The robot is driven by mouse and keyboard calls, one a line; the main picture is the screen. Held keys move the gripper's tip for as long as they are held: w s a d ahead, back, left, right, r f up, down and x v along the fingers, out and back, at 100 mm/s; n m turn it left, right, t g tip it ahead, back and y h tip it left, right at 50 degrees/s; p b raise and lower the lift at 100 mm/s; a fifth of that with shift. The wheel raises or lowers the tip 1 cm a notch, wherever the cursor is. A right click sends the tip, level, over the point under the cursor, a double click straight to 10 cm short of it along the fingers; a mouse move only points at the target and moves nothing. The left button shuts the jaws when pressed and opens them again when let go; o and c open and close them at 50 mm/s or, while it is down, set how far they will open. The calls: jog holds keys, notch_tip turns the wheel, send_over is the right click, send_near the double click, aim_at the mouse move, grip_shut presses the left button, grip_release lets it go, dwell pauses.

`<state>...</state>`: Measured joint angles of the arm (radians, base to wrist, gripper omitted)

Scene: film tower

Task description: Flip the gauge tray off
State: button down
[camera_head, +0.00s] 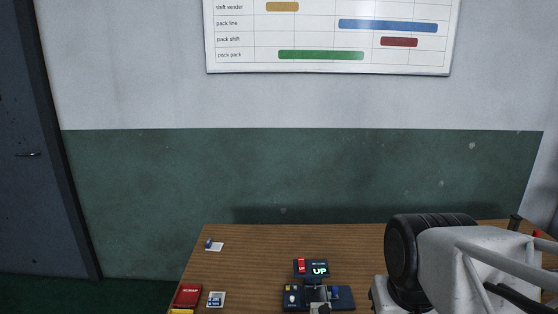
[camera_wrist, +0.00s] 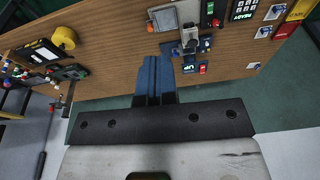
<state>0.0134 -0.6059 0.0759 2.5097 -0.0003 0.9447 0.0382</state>
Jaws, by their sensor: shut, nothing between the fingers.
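A small black panel (camera_head: 311,268) with a red switch (camera_head: 301,265) and a lit "UP" display stands on the wooden table, behind a dark blue-black fixture (camera_head: 318,297). In the wrist view, this panel (camera_wrist: 194,69) and its red switch (camera_wrist: 202,69) sit right of my fingers, below the fixture (camera_wrist: 190,43). Another dark panel (camera_wrist: 243,10) reads "READY", with a green-and-red switch (camera_wrist: 208,9) beside it. I cannot read which label says gauge tray. My gripper (camera_wrist: 155,60) is shut and empty, its blue fingers together over the table, apart from the switches.
A screen unit (camera_wrist: 164,18) is above my fingers. A yellow roll (camera_wrist: 65,38) and black devices (camera_wrist: 70,73) lie at the left. Small cards (camera_head: 217,299) and a red box (camera_head: 187,296) lie at the table's left in the head view. The wall stands behind the table.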

jog(key=shift+s+f, duration=0.15)
jog(key=shift+s, duration=0.55)
jog(key=shift+w, duration=0.1)
jog(key=w+d+f+m+g+y, duration=0.1)
jog(key=w+m, duration=0.1)
jog(key=w, duration=0.6)
jog(key=w+d+f+m+g, duration=0.1)
jog(key=w+f+m, duration=0.1)
jog(key=w, duration=0.7)
jog(key=w+d+f+m+y, duration=0.1)
jog(key=w+m, duration=0.1)
jog(key=w, duration=0.6)
jog(key=w+d+f+m+g+y, duration=0.1)
jog(key=w+d+f+m, duration=0.2)
jog(key=w+f, duration=0.5)
jog(key=w+d+f+m+g, duration=0.1)
jog(key=w+d+f+m, duration=0.2)
jog(key=w+f, duration=0.6)
jog(key=w, duration=0.3)
jog(key=shift+w+d+f+y, duration=0.15)
jog(key=shift+d+f+y, duration=0.15)
jog(key=shift+d+y, duration=0.1)
jog(key=shift+f, duration=0.1)
